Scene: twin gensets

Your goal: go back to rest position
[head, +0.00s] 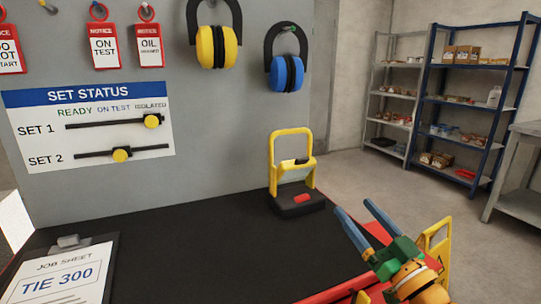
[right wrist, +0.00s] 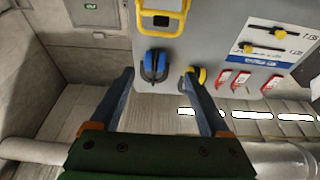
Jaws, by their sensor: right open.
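My right gripper (head: 354,206) is at the lower right of the head view, above the right side of the bench. Its two blue fingers are apart with nothing between them. In the right wrist view the same gripper (right wrist: 159,74) shows its fingers spread and empty. Behind them in that view are blue ear defenders (right wrist: 155,66) and the grey panel, seen upside down. My left gripper is not in view.
The bench has a black top (head: 190,240). A yellow-framed lockout-like device (head: 292,170) stands near its back right corner, and a clipboard (head: 62,278) lies front left. A grey panel (head: 220,120) stands behind. A yellow folding sign (head: 436,245) is beside my right arm. Shelves (head: 465,100) stand far right.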

